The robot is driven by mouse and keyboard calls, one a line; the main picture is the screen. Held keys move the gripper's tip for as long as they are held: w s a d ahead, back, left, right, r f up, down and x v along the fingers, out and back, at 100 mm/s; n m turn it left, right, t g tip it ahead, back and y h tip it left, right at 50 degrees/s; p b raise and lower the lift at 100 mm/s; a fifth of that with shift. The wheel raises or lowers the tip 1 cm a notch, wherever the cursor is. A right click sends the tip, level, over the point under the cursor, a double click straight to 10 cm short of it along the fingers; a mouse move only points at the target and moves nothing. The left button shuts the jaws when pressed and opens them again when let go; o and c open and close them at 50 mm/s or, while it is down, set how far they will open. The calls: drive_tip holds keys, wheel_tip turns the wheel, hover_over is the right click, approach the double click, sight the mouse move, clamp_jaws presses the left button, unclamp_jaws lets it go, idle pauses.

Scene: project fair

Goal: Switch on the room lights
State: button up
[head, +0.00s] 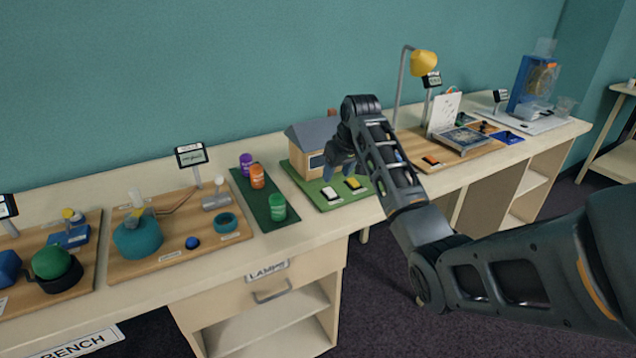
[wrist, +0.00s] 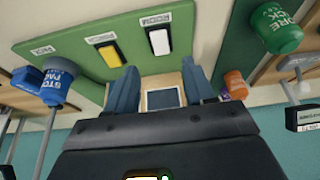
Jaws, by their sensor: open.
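A model house (head: 303,138) with a grey roof stands on a green board (head: 317,198). At the board's front are a white switch (head: 331,193) and a yellow switch (head: 353,184). In the wrist view the white switch (wrist: 159,41) has an upside-down label that seems to read ROOM. The yellow switch (wrist: 109,54) there has its own label, too blurred to read surely. My gripper (head: 338,171) is open and empty, above the board in front of the house. In the wrist view its blue fingers (wrist: 160,68) stand apart, short of both switches, with the house window between them.
Left of the board, a dark green mat (head: 252,190) holds purple, orange and green (head: 277,207) containers. A yellow desk lamp (head: 424,63) and a wooden board (head: 415,152) with more exhibits stand to the right. A drawer labelled LAMPS (head: 268,283) is below the bench top.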

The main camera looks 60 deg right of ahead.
sight(330, 191)
drive_tip(key=x, duration=0.7)
drive_tip(key=shift+w+f+p, duration=0.15)
drive_tip(key=shift+f+p, duration=0.15)
drive_tip(key=shift+p, duration=0.1)
